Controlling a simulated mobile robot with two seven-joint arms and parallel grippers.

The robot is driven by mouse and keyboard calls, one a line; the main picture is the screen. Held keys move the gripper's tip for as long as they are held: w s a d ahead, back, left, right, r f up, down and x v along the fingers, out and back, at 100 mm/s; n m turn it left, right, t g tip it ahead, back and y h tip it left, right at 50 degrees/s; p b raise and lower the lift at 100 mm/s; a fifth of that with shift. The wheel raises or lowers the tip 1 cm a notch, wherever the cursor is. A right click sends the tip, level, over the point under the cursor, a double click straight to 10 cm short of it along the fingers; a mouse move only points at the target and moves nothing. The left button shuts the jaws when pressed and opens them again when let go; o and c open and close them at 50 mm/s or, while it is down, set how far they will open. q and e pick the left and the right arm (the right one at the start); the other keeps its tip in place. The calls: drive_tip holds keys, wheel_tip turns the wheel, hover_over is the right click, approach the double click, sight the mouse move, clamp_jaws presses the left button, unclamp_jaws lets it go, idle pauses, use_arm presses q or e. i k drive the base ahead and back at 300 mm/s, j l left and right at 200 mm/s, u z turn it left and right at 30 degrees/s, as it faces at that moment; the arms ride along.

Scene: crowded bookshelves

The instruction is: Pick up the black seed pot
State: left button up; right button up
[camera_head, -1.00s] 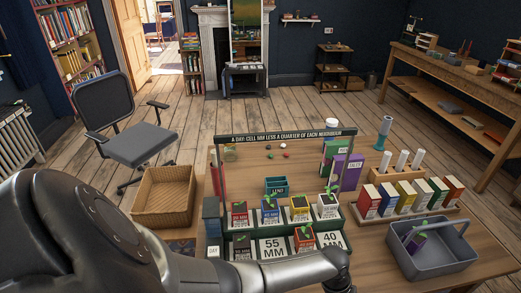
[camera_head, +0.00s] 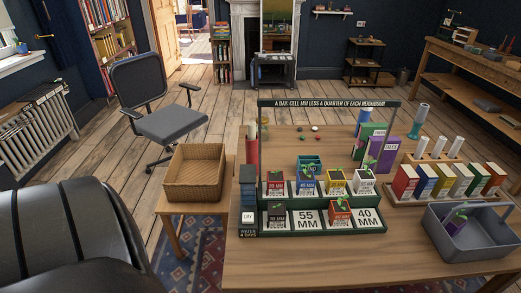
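The black seed pot (camera_head: 277,218) stands upright in the left cell of the front row of the green two-tier rack (camera_head: 300,233). It has a pale label and a small green seedling. Beside it are a 55 MM card (camera_head: 309,218), a red-orange pot (camera_head: 340,213) and a 40 MM card (camera_head: 369,217). In the row behind stand a red pot (camera_head: 275,184), a blue pot (camera_head: 307,183), a yellow pot (camera_head: 335,183) and a white pot (camera_head: 365,183). A dark part of my arm fills the lower left. Neither gripper is in view.
A grey handled basket (camera_head: 470,238) with a purple pot (camera_head: 456,223) stands at the right. Coloured packets (camera_head: 437,181) stand behind it. A wicker basket (camera_head: 195,178) is left of the rack. A sign bar (camera_head: 330,103) spans above the rack. The table front is clear.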

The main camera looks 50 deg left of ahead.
sight(276, 217)
drive_tip(key=u, duration=1.65)
